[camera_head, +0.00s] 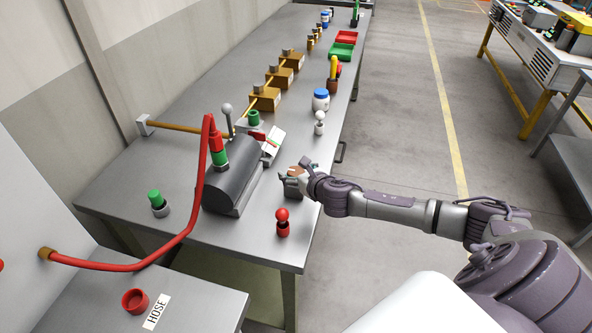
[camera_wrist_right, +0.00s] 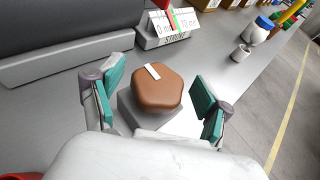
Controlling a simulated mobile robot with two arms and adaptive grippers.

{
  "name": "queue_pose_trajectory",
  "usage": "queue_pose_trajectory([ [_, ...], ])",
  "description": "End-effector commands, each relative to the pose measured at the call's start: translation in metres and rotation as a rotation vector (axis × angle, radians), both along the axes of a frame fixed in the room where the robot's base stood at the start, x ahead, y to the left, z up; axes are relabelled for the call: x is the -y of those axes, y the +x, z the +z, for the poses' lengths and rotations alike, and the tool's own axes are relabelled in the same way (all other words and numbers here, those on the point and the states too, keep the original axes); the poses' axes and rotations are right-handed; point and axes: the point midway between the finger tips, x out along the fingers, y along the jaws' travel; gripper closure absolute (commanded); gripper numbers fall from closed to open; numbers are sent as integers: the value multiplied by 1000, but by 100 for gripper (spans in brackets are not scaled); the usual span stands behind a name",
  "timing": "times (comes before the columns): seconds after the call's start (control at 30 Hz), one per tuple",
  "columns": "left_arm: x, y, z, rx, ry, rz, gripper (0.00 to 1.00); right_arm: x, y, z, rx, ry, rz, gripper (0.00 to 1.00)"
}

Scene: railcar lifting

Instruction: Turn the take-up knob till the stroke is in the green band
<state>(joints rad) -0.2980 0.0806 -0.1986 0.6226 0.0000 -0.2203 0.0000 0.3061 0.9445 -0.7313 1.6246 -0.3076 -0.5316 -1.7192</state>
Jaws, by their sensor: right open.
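The brown take-up knob (camera_wrist_right: 152,92), with rounded corners and a white mark on its top, sits on a grey block in the right wrist view. My right gripper (camera_wrist_right: 156,96) is open, its two teal-padded fingers on either side of the knob with gaps between. In the head view the right gripper (camera_head: 291,179) is at the table's right edge and partly hides the knob (camera_head: 297,171). The stroke gauge (camera_wrist_right: 171,22) stands behind the knob, reading 0 mm to 70 mm, with a red pointer and a green band. The pointer's exact reading is hard to tell. My left gripper is out of view.
A dark grey cylinder housing (camera_head: 232,170) lies left of the gripper, with a red hose (camera_head: 195,205) running from it. A small white-topped item (camera_head: 319,122) and a blue-lidded jar (camera_head: 320,99) stand further back.

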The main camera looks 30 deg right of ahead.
Motion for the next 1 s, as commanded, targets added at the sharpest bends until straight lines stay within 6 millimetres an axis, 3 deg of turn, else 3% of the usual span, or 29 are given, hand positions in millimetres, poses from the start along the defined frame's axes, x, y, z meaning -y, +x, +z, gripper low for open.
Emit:
queue_pose_trajectory([
  [0.27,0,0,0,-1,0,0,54,0,1,0,0,0,1,22],
  [0.63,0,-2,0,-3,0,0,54,0,1,0,0,0,0,82],
  [1.0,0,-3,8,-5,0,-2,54,-1,1,1,-1,1,-68,82],
])
